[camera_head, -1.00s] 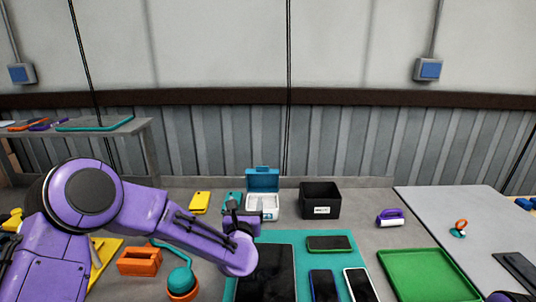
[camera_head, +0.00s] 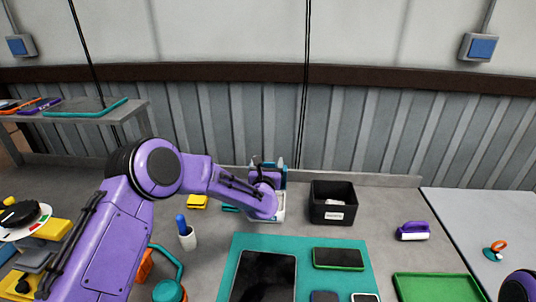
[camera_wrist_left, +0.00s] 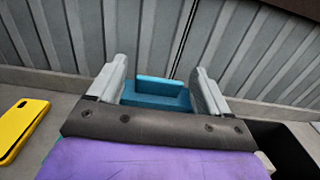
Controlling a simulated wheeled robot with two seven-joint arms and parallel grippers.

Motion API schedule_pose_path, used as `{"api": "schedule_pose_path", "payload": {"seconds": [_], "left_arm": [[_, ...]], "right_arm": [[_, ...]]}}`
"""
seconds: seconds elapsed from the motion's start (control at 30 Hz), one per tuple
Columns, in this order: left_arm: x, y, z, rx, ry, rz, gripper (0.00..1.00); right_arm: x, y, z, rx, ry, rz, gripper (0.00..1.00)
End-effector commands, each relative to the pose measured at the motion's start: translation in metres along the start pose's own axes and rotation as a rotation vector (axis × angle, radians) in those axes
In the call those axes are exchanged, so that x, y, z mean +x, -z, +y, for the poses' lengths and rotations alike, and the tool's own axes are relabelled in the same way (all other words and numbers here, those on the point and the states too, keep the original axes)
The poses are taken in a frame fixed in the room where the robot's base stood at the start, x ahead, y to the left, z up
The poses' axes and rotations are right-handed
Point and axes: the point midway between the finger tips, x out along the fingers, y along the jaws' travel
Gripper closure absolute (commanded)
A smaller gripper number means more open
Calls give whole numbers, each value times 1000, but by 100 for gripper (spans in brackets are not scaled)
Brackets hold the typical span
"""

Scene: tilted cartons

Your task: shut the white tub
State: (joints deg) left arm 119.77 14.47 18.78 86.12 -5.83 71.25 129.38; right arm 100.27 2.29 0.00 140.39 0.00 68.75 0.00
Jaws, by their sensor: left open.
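The white tub (camera_head: 281,212) stands on the table near the back wall, mostly hidden behind my left wrist in the head view. Its teal lid (camera_head: 281,176) stands raised behind it. My left gripper (camera_head: 269,162) is at the lid, with its fingers pointing to the back wall. In the left wrist view the lid (camera_wrist_left: 160,98) shows between the two open fingers, with gaps on both sides. I cannot tell how far the fingertips are above or in front of the lid. My right gripper is out of view.
A black box (camera_head: 333,205) stands close to the tub's right. A teal mat (camera_head: 305,243) with tablets and phones lies in front. A purple-handled roller (camera_head: 413,231) is at right.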

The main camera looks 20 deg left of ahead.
Motion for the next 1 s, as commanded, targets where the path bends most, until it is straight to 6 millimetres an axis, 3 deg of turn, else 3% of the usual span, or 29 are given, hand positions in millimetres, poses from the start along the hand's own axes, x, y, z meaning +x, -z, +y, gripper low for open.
{"api": "schedule_pose_path", "payload": {"seconds": [0.2, 0.47, 0.57, 0.7, 0.73, 0.87, 1.0], "left_arm": [[22, -1, 0, 0, 0, 0, 21], [24, 1, 0, -1, 0, 0, 21], [24, 0, 0, -1, 0, 0, 47], [24, 0, 0, -1, 0, 0, 93], [25, 0, 3, -1, -1, 0, 97], [23, 3, 1, 0, 0, -6, 97], [18, 8, 1, -1, -1, -40, 98]], "right_arm": [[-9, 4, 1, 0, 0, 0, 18], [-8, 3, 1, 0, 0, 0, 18], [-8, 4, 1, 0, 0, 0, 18], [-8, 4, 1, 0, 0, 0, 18], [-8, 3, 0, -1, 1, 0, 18], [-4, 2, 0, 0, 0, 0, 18], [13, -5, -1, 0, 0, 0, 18]]}}
